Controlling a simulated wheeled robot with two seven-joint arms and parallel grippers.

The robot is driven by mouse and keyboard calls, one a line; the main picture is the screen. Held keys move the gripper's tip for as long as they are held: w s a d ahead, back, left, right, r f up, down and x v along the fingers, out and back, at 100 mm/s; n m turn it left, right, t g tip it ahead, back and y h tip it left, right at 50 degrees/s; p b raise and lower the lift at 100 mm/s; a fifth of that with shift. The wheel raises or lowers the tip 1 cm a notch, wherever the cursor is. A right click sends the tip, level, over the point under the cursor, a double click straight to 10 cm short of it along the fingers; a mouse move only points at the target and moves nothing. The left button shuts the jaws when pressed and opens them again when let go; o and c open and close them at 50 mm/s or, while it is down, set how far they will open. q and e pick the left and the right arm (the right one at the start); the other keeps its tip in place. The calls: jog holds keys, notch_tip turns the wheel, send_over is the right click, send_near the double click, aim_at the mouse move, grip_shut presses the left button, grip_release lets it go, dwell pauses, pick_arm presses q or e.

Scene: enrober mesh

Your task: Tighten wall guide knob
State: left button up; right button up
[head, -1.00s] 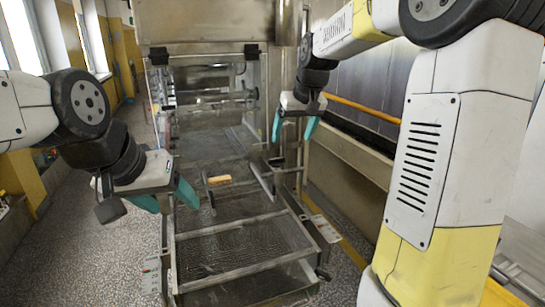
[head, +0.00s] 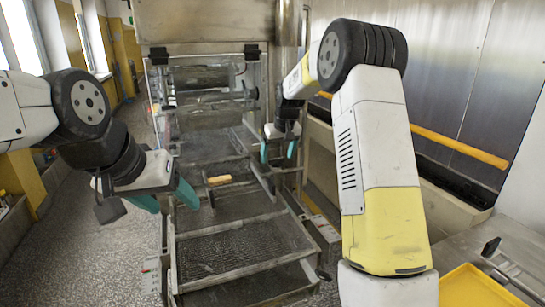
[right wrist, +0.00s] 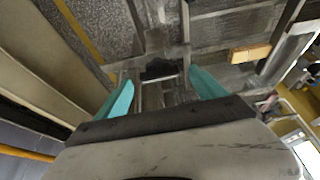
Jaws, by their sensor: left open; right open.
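A dark, knob-like part (right wrist: 158,68) shows between and just beyond my right fingertips in the right wrist view, on metal framework. I take it for the wall guide knob. It is too small and covered to make out clearly in the head view. My right gripper (head: 278,154) is open, with teal fingers, at the right side of the mesh conveyor; contact with the dark part cannot be told. In the head view, a metal rail (head: 262,180) runs along the belt's right side. My left gripper (head: 168,198) is open and empty over the conveyor's left edge.
A tan block (head: 219,179) lies on the mesh belt; it also shows in the right wrist view (right wrist: 250,53). The steel machine housing (head: 205,20) stands behind. A yellow tray (head: 478,288) sits at lower right. Speckled floor (head: 110,255) is clear at left.

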jog(key=shift+w+f, duration=0.15)
jog(key=shift+f, duration=0.25)
jog(key=c, duration=1.4)
jog(key=shift+o, duration=0.2)
jog(key=shift+a, duration=0.1)
